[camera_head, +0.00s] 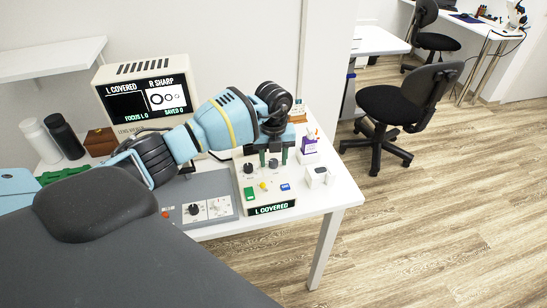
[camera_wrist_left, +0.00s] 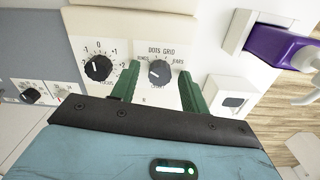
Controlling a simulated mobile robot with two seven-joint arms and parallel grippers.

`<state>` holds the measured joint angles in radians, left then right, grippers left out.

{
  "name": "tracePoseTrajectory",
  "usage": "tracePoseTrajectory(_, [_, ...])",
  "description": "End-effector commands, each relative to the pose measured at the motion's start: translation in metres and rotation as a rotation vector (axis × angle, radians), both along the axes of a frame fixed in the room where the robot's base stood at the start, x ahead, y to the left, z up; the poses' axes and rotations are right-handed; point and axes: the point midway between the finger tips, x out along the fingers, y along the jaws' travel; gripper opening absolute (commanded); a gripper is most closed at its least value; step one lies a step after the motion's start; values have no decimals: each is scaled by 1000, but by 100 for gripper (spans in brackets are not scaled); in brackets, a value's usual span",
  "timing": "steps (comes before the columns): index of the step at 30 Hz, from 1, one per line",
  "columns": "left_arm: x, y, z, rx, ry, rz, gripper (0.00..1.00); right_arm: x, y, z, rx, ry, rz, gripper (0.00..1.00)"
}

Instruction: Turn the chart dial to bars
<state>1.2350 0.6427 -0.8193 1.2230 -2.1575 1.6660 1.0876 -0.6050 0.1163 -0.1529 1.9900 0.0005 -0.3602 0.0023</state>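The chart dial (camera_wrist_left: 159,71) is a round black knob with a white mark, on a cream control box (camera_head: 265,187). The print above it reads DOTS GRID, with RINGS to its left and BARS to its right. The white mark looks to lie on the left side of the knob; its exact direction is hard to tell. My left gripper (camera_head: 273,158) is over the box. In the left wrist view its green fingers (camera_wrist_left: 158,86) are open on either side of the dial, with a gap at each side. My right gripper is not in view.
A focus dial (camera_wrist_left: 98,67) sits just left of the chart dial. A screen (camera_head: 147,98) shows rings, L COVERED and R SHARP. A purple-and-white bottle (camera_head: 309,145) and small white box (camera_head: 318,177) stand right of the control box. A grey panel (camera_head: 198,190) lies left.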

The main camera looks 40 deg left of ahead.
Motion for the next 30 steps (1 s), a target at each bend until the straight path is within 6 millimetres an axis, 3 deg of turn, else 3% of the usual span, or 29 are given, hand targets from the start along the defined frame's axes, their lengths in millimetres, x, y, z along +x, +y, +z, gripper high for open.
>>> tracePoseTrajectory(1, [0,0,0,0,0,0,38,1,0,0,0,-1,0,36])
tracePoseTrajectory(9, [0,0,0,-1,1,0,3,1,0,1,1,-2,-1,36])
tracePoseTrajectory(20, [0,0,0,0,1,-58,2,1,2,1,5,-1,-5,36])
tracePoseTrajectory(30, [0,1,0,1,1,-307,2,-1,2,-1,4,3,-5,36])
